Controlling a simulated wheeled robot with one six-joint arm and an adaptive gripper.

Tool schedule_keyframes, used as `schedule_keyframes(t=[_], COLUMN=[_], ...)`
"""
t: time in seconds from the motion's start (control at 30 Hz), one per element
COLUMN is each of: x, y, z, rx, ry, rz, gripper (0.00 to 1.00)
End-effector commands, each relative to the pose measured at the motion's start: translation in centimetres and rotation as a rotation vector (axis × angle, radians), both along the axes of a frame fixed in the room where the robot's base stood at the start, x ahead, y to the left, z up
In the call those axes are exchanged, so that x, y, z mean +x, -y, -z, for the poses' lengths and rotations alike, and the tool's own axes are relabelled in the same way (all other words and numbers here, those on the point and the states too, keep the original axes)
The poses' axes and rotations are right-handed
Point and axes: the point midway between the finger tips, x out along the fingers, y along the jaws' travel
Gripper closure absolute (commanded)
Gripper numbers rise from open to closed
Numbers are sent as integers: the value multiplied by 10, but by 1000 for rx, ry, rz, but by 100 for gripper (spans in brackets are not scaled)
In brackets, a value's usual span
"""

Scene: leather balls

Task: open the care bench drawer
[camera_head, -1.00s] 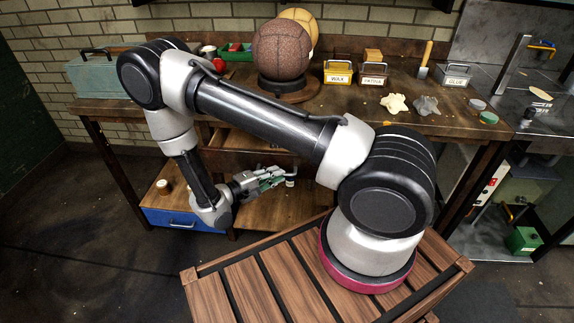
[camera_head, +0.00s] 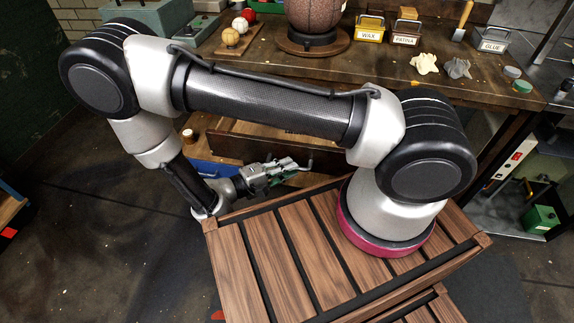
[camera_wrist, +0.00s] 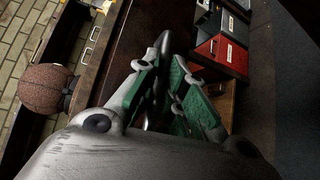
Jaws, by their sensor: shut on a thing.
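The care bench drawer (camera_head: 232,143) is a brown wooden drawer under the bench top. In the head view it stands partly out, with a strip of its lighter inside showing behind the front; my arm covers part of it. Its curved metal handle (camera_head: 307,163) shows at the fingertips. My gripper (camera_head: 285,166) is shut on this handle, in front of the drawer. In the wrist view my gripper (camera_wrist: 168,75) has green-padded fingers closed around the dark handle bar (camera_wrist: 166,44), beside the brown drawer front (camera_wrist: 128,55). The exact contact is partly hidden by the fingers.
The bench top (camera_head: 400,88) carries a brown ball (camera_head: 315,15), a wax box (camera_head: 369,27) and other items. A blue bin (camera_head: 205,168) sits lower down. Bare floor (camera_head: 110,220) lies to the left.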

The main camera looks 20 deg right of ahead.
Motion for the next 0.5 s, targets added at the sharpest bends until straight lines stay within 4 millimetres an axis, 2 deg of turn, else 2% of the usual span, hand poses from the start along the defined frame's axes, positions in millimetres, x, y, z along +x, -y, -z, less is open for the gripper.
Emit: schedule_keyframes(t=[0.37, 0.4, 0.5], x=[0, 0, 0], y=[-1, -2, -1], z=[1, 1, 1], rx=[4, 4, 3], ry=[1, 1, 1], rz=[-2, -2, -1], gripper=[100, 84, 66])
